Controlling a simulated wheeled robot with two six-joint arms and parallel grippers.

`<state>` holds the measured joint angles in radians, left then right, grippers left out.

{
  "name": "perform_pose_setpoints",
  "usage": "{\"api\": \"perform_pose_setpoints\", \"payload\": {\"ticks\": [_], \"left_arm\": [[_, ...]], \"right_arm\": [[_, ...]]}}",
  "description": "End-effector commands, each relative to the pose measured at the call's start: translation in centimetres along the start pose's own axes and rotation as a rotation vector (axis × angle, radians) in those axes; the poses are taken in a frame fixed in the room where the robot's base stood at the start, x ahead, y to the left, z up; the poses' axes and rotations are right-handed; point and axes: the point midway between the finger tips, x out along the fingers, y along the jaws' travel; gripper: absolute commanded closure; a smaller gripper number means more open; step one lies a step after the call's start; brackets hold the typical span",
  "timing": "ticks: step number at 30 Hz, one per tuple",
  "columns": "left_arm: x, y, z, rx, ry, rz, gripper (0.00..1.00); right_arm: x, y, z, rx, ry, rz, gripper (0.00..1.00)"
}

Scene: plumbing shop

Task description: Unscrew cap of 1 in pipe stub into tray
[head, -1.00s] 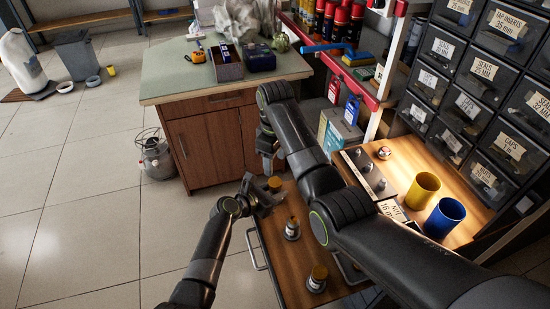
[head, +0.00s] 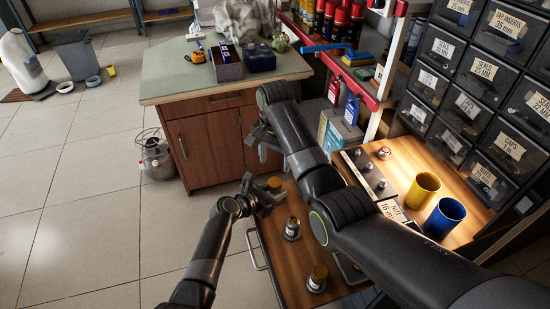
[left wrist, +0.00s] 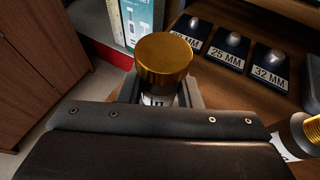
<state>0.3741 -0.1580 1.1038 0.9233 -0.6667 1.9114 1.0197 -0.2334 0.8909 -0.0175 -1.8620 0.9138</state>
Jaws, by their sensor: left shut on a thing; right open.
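Several capped pipe stubs stand on the wooden bench. The far stub's brass cap (head: 274,184) is at my left gripper (head: 264,197), which is shut on that stub. In the left wrist view the round brass cap (left wrist: 164,58) sits on top, with the fingers around the white-labelled body (left wrist: 158,100) below it; the label is mostly hidden. A middle stub (head: 292,229) and a near stub (head: 317,279) stand apart, both capped. My right gripper (head: 258,146) is open and empty, above and beyond the held stub. A metal-edged shape beside my right arm may be the tray; most is hidden.
A size rack (head: 369,174) with small fittings, a yellow cup (head: 422,190) and a blue cup (head: 445,217) stand on the bench's right. Labelled drawers (head: 490,110) rise behind them. A wooden cabinet (head: 215,145) stands beyond; the floor at left is open.

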Motion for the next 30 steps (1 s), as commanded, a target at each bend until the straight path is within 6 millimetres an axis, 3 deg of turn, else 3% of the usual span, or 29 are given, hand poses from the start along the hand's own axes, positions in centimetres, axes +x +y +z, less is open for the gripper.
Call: {"api": "perform_pose_setpoints", "payload": {"ticks": [30], "left_arm": [[-0.03,0.03,-0.10,0.001,0.002,0.001,1.00]], "right_arm": [[0.00,0.00,0.00,1.603,0.000,0.000,0.45]]}}
